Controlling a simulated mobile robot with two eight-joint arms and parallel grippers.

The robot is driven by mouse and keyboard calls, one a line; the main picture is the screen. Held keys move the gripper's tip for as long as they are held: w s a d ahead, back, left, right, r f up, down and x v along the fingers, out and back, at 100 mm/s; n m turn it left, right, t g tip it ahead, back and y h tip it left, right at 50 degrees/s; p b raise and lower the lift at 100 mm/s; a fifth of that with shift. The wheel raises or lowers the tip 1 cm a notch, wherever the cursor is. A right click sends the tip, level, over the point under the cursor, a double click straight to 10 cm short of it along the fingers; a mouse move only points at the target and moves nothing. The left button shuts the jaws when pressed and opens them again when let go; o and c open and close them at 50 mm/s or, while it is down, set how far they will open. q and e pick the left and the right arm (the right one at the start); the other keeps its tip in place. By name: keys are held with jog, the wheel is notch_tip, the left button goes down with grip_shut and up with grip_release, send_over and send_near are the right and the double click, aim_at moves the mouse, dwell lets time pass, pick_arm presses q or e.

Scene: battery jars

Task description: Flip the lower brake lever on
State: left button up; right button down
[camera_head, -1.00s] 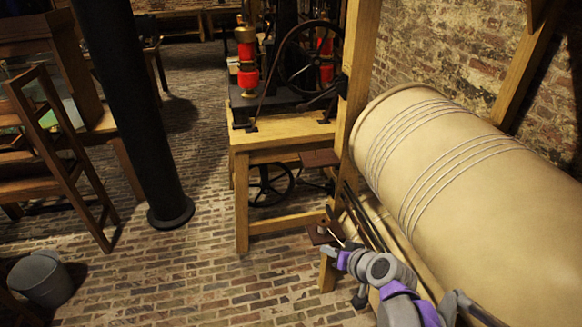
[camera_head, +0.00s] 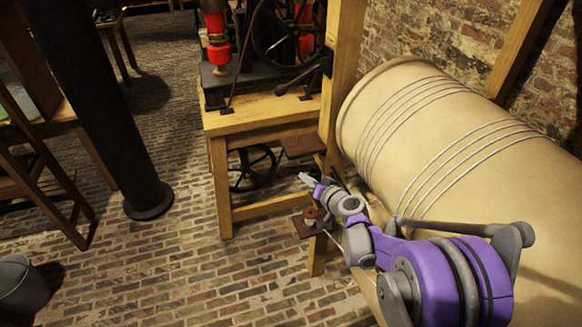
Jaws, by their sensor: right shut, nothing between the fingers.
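A dark lever with a rounded handle (camera_head: 300,80) sticks out leftward from the wooden post (camera_head: 343,75), above the yellow wooden bench. I cannot tell for sure whether it is the lower brake lever; no second lever shows clearly. My right gripper (camera_head: 307,180) is shut and empty. In the picture it lies below the lever, near two small brown boards, the upper one (camera_head: 303,146) and the lower one (camera_head: 312,227), apart from the lever. My purple and grey right arm reaches in from the lower right. My left gripper is out of view.
A large cream drum (camera_head: 440,140) with ridged bands fills the right side, close beside my right arm. The wooden bench (camera_head: 262,110) carries red cylinders and a dark wheel. A black column (camera_head: 100,110) and grey bucket (camera_head: 22,285) stand left. The brick floor between is open.

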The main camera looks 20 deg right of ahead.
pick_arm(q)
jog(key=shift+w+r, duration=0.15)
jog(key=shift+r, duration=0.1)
pick_arm(e)
send_over(298, 173)
jog(key=s+a, duration=0.2)
jog(key=a, duration=0.1)
notch_tip(298, 173, down, 3)
jog(key=shift+a+r, duration=0.1)
jog(key=shift+a, duration=0.05)
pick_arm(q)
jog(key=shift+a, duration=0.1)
